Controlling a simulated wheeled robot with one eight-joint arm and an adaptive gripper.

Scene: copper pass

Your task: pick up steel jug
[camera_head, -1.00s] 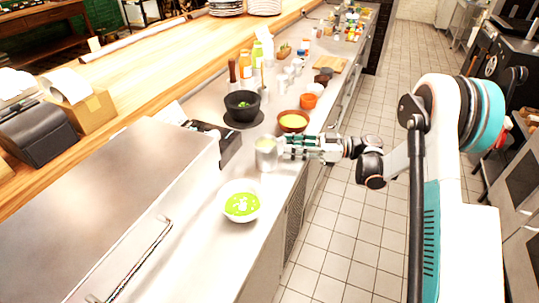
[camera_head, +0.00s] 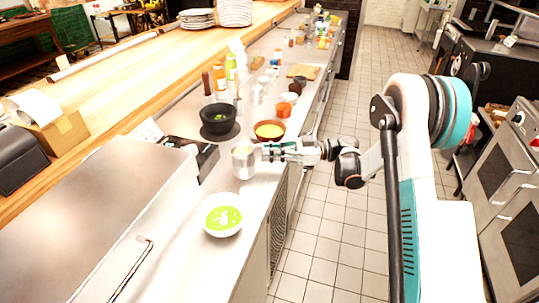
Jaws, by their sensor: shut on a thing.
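The steel jug (camera_head: 243,163) is a shiny, upright metal vessel at the middle of the counter, with something pale inside its mouth. My gripper (camera_head: 264,152) reaches in from the right, level with the jug's upper part, and is shut on the jug's right side. The finger contact is small in this view, and I cannot tell whether the jug's base touches the counter.
A white bowl of green soup (camera_head: 222,215) stands just in front of the jug. Bottles (camera_head: 219,77) and small cups are farther back. A steel cabinet (camera_head: 120,215) fills the left front.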

